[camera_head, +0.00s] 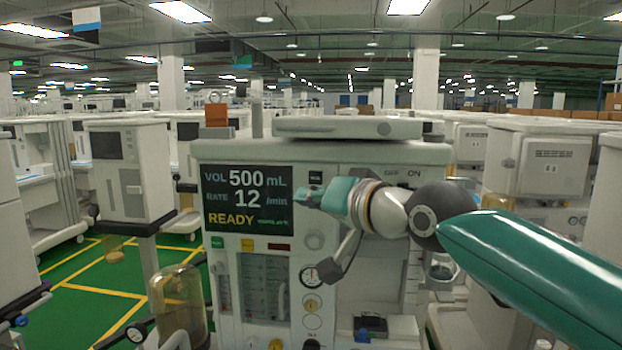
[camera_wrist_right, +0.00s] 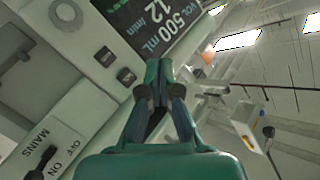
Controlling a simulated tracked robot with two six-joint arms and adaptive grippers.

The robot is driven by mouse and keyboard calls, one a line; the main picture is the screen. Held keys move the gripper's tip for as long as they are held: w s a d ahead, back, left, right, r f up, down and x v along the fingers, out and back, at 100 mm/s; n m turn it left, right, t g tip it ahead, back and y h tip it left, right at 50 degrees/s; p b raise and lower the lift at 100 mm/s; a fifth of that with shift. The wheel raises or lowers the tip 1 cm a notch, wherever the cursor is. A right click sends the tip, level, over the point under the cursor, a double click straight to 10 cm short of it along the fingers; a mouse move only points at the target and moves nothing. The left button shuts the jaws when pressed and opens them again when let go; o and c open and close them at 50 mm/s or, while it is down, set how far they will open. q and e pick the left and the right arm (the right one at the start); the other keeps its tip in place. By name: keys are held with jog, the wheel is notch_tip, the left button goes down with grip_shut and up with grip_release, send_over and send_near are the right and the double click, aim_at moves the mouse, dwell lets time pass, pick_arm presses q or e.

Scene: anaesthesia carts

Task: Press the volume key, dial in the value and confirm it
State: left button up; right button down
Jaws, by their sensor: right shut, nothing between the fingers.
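The cart's dark screen (camera_head: 247,200) reads VOL 500 mL, RATE 12 /min and READY; part of it shows in the right wrist view (camera_wrist_right: 158,22). My right gripper (camera_head: 304,197) is shut and empty, its tip by the screen's right edge; its fingers also show in the right wrist view (camera_wrist_right: 158,85). I cannot tell whether it touches the panel. A small dark key (camera_head: 315,177) sits just above the gripper. The right wrist view shows two keys, an upper one (camera_wrist_right: 126,76) and a lower one (camera_wrist_right: 105,56); their labels are too small to read. My left gripper is not in view.
A mains switch (camera_wrist_right: 40,160) marked OFF and ON is on the panel to the right. Other carts (camera_head: 128,170) stand on both sides. Green floor (camera_head: 95,312) shows at the left.

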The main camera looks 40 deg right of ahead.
aim_at(316, 183)
jog(key=shift+d, duration=0.1)
jog(key=shift+w+d+b, duration=0.6)
jog(key=shift+w+d, duration=0.3)
jog(key=shift+d, duration=0.25)
jog(key=shift+w+d+b, duration=0.55)
jog(key=shift+w+d, duration=0.4)
jog(key=shift+d, duration=0.15)
jog(key=shift+w+d+b, duration=0.6)
jog(key=shift+w+d, duration=0.3)
jog(key=shift+d, duration=0.25)
jog(key=shift+w+d, duration=0.2)
jog(key=shift+d, duration=0.1)
